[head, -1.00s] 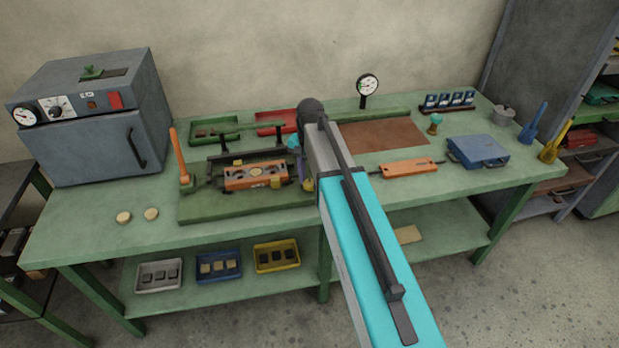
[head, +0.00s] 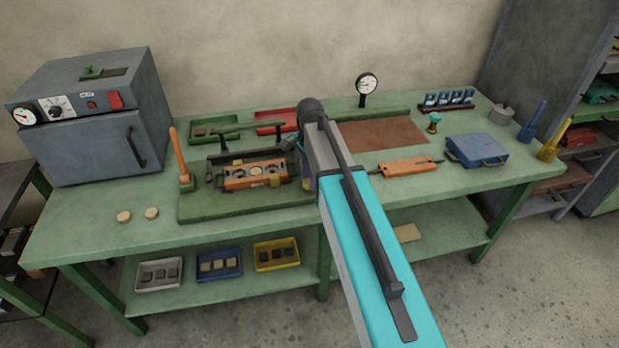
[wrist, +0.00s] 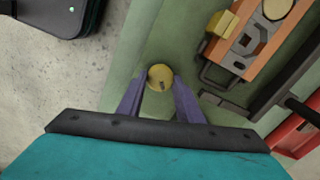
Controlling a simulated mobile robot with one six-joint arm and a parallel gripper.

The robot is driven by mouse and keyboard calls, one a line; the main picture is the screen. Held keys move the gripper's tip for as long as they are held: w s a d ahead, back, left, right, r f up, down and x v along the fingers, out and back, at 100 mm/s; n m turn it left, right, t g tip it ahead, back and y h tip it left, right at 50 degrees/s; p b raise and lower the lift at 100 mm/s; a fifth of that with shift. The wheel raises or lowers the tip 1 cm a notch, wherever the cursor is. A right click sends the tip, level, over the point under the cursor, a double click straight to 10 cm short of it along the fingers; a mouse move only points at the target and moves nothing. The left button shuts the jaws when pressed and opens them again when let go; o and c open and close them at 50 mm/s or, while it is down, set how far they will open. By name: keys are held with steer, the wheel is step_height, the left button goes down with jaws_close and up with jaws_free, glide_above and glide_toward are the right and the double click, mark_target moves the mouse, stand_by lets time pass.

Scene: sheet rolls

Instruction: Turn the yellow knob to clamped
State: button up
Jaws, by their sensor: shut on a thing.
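The yellow knob (wrist: 159,77) shows in the wrist view as a small round top with a dark mark, low on the green base plate. My gripper (wrist: 161,82) has its two purple fingers on either side of the knob and is shut on it. In the head view my gripper (head: 307,172) is at the right end of the green base plate (head: 215,208), and my arm hides most of the knob. The orange mould plate (head: 240,184) lies in the fixture to the left, with a dark bar behind it. I cannot read a clamped mark.
In the wrist view, the dark fixture bar (wrist: 262,105) and a yellow block (wrist: 221,23) are close to the right of my fingers. An orange upright handle (head: 174,155) stands at the plate's left. Two pale discs (head: 151,213) lie on the bench front. Another orange plate (head: 408,168) lies right.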

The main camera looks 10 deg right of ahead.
steer(key=o, duration=1)
steer(key=shift+o, duration=0.2)
steer(key=shift+r, duration=0.1)
step_height(320, 180, up, 14)
steer(key=b, duration=0.2)
steer(key=shift+f+b, duration=0.2)
steer(key=shift+b, duration=0.15)
